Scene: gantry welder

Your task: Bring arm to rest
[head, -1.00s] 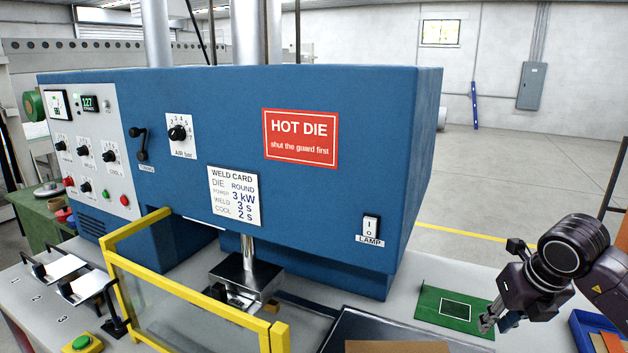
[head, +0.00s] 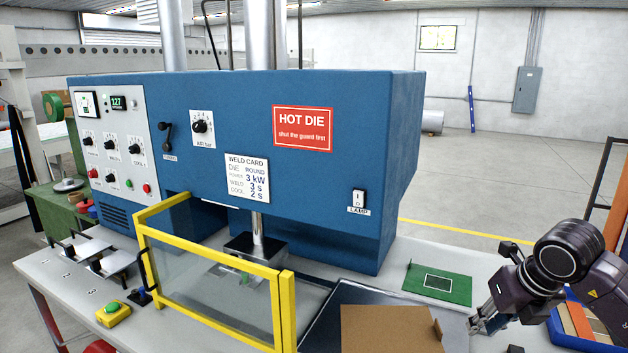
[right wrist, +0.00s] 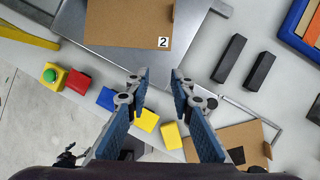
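My right arm enters the head view from the right, and its gripper (head: 476,324) hangs over the right end of the work table. In the right wrist view my right gripper (right wrist: 160,78) points down with its two blue-padded fingers apart and nothing between them. Below it lie the table top and loose blocks. My left arm and gripper show in neither view.
The blue welder (head: 330,190) stands behind the yellow-framed guard (head: 285,310). A green board (head: 455,286), a brown panel (head: 385,335) and a blue bin (head: 565,335) are near my right gripper. A green push button (right wrist: 50,75) is at the table edge.

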